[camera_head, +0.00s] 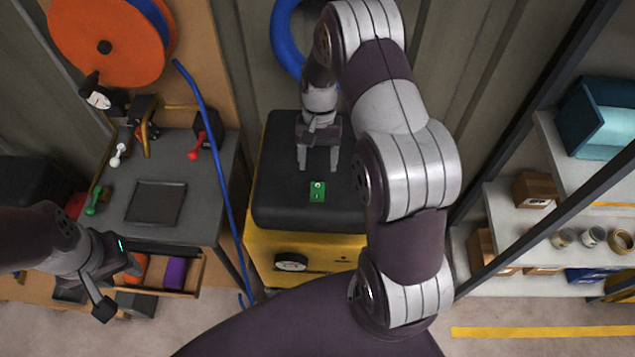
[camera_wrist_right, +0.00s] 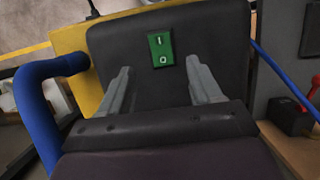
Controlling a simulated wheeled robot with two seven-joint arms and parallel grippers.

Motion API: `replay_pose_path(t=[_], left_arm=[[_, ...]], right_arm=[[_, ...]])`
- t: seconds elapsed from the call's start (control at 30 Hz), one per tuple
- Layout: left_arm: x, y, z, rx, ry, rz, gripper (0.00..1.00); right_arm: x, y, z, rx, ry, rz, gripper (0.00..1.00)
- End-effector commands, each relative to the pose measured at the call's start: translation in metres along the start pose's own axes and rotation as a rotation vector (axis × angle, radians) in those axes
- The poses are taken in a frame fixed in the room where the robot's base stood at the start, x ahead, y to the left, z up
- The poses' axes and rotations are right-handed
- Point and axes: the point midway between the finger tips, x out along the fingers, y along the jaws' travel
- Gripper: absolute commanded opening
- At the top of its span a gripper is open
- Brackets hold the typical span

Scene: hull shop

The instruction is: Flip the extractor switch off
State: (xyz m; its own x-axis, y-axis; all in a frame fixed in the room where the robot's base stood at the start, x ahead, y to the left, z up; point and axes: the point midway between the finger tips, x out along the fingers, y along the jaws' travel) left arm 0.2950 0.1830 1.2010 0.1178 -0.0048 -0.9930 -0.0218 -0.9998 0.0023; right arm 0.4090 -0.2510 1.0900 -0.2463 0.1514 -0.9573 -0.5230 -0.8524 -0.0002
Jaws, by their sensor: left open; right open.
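The extractor switch (camera_head: 317,191) is a small green rocker plate with white marks, on the black top of the yellow extractor (camera_head: 300,250). In the right wrist view the switch (camera_wrist_right: 161,50) shows an "I" and an "O" mark. Which side is pressed I cannot tell. My right gripper (camera_head: 317,168) is open and empty, its fingers just behind the switch in the head view. In the wrist view its fingertips (camera_wrist_right: 158,72) lie either side of the switch's near part, apart from it. My left gripper (camera_head: 122,285) is open and empty at the lower left, by the workbench drawer.
A grey workbench (camera_head: 200,190) with coloured-handled levers and an open drawer (camera_head: 190,285) stands left. A blue hose (camera_head: 215,150) runs between it and the extractor. Shelves (camera_head: 520,225) with bins and tins stand right. An orange reel (camera_head: 105,45) hangs upper left.

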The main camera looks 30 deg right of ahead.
Motion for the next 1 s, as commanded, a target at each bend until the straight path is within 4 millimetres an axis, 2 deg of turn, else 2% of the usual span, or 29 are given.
replay_pose_path(t=[0.07,0.1,0.13,0.3,0.77,0.83,0.93,1.0], left_arm=[[0.010,0.000,0.001,0.000,0.000,0.000,0.43],[0.000,0.000,0.000,0.000,-0.001,0.000,0.43],[-0.003,0.000,0.000,0.000,0.000,0.000,0.43],[-0.005,0.000,-0.001,0.000,0.001,0.000,0.43],[-0.005,0.000,-0.001,0.000,0.000,0.000,0.43],[-0.005,0.000,-0.001,0.000,0.000,0.000,0.43],[-0.002,0.000,0.000,0.000,0.001,0.000,0.43],[0.016,0.000,0.002,0.000,0.001,0.000,0.43]], right_arm=[[-0.014,0.000,-0.002,0.000,0.004,-0.002,0.64],[-0.027,0.000,0.001,0.000,0.001,-0.001,0.64],[-0.033,0.000,0.001,0.000,0.000,0.000,0.64],[-0.042,0.000,0.001,0.000,-0.001,0.000,0.64],[-0.041,0.000,0.000,-0.001,-0.001,0.000,0.64],[-0.041,-0.001,-0.006,-0.028,0.030,-0.005,0.64],[-0.023,0.009,0.010,-0.103,0.064,0.013,0.64],[-0.011,0.011,0.029,-0.190,0.122,0.028,0.64]])
